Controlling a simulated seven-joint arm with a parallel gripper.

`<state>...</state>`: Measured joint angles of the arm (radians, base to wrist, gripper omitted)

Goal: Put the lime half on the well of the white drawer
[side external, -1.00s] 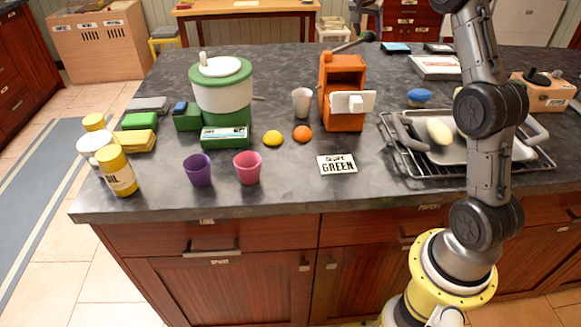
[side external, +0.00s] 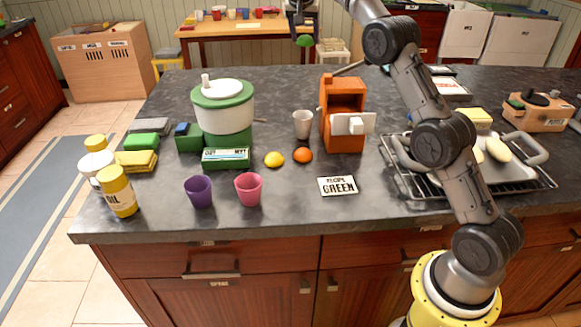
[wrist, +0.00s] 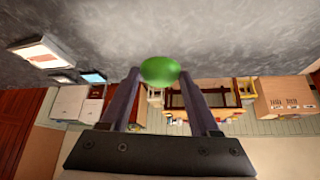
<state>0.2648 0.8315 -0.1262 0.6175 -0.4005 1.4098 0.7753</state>
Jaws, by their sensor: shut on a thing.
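My gripper (side external: 304,22) is raised high over the far side of the counter, near its back edge. In the wrist view the two fingers of my gripper (wrist: 160,85) are closed around a green rounded thing, the lime half (wrist: 160,70), held at the fingertips. The lime half also shows as a small green spot under my gripper in the side view (side external: 305,41). An orange upright unit (side external: 343,95) stands mid-counter with a white box-like part (side external: 348,124) on its front. I cannot tell whether this part is the white drawer; its well is not visible.
A green and white pot (side external: 222,108), a white cup (side external: 303,124), lemon (side external: 274,159) and orange (side external: 302,155) stand left of the orange unit. Purple (side external: 198,191) and pink cups (side external: 248,189) stand in front. A tray on a rack (side external: 519,172) is right.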

